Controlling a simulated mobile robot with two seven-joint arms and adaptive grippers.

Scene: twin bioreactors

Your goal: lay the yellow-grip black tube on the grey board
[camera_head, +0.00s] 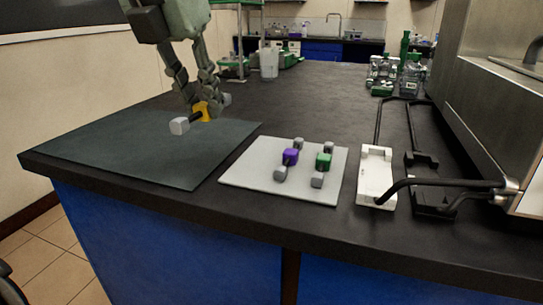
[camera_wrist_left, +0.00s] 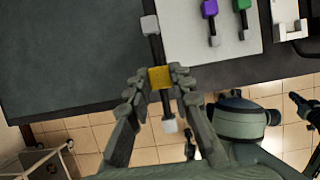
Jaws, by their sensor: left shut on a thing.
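The black tube with a yellow grip (camera_head: 201,109) has light grey end blocks. My left gripper (camera_head: 204,106) is shut on its yellow grip, which shows between the fingers in the left wrist view (camera_wrist_left: 159,77). In the head view the tube appears over the dark mat, left of the light grey board (camera_head: 240,178); its height is hard to tell. On the board lie a purple-grip tube (camera_head: 290,157) and a green-grip tube (camera_head: 323,161), side by side. The board's left part is bare. My right gripper is not seen.
The dark mat (camera_head: 110,150) covers the counter's left side. Right of the board are a white holder (camera_head: 375,178), a black holder (camera_head: 430,190) and black bars beside a steel machine (camera_head: 490,110). Bottles (camera_head: 411,75) stand behind. The counter behind the board is clear.

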